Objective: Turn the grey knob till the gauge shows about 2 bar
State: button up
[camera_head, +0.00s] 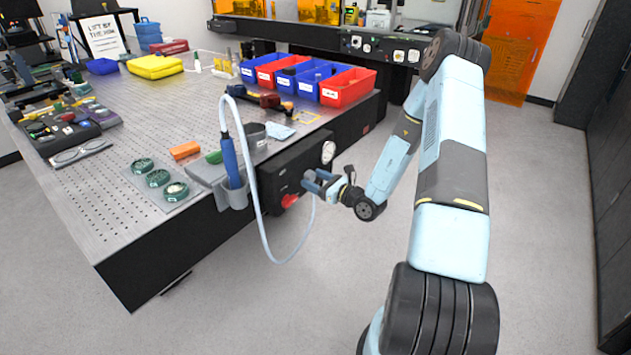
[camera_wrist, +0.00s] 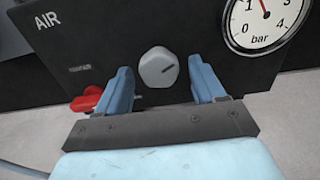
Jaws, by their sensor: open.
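The grey knob (camera_wrist: 158,67) sits on the front of the black AIR panel (camera_wrist: 75,50). My gripper (camera_wrist: 160,72) is open, with one blue finger on each side of the knob and a gap on both sides. The round bar gauge (camera_wrist: 266,18) is at the upper right of the wrist view, its top cut off. Its red needle points up from the hub, and its exact reading cannot be told. The gauge (camera_head: 328,152) also shows in the head view, where my gripper (camera_head: 312,182) hides the knob.
A red handle (camera_wrist: 88,99) sits left of the knob, just beside my left finger. A blue tool (camera_head: 231,162) with a pale hose (camera_head: 262,220) hangs in a grey holder left of the panel. The perforated table (camera_head: 120,200) lies behind. The floor in front is clear.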

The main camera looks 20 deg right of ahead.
jog(key=c, duration=1.1)
jog(key=shift+o, duration=0.2)
jog(key=shift+m, duration=0.5)
jog(key=o, duration=1.1)
jog(key=shift+c, duration=0.2)
jog(key=shift+s, duration=0.1)
jog(key=v, duration=1.3)
jog(key=shift+s+d, duration=0.25)
jog(key=shift+s, duration=0.05)
jog(key=shift+f, duration=0.1)
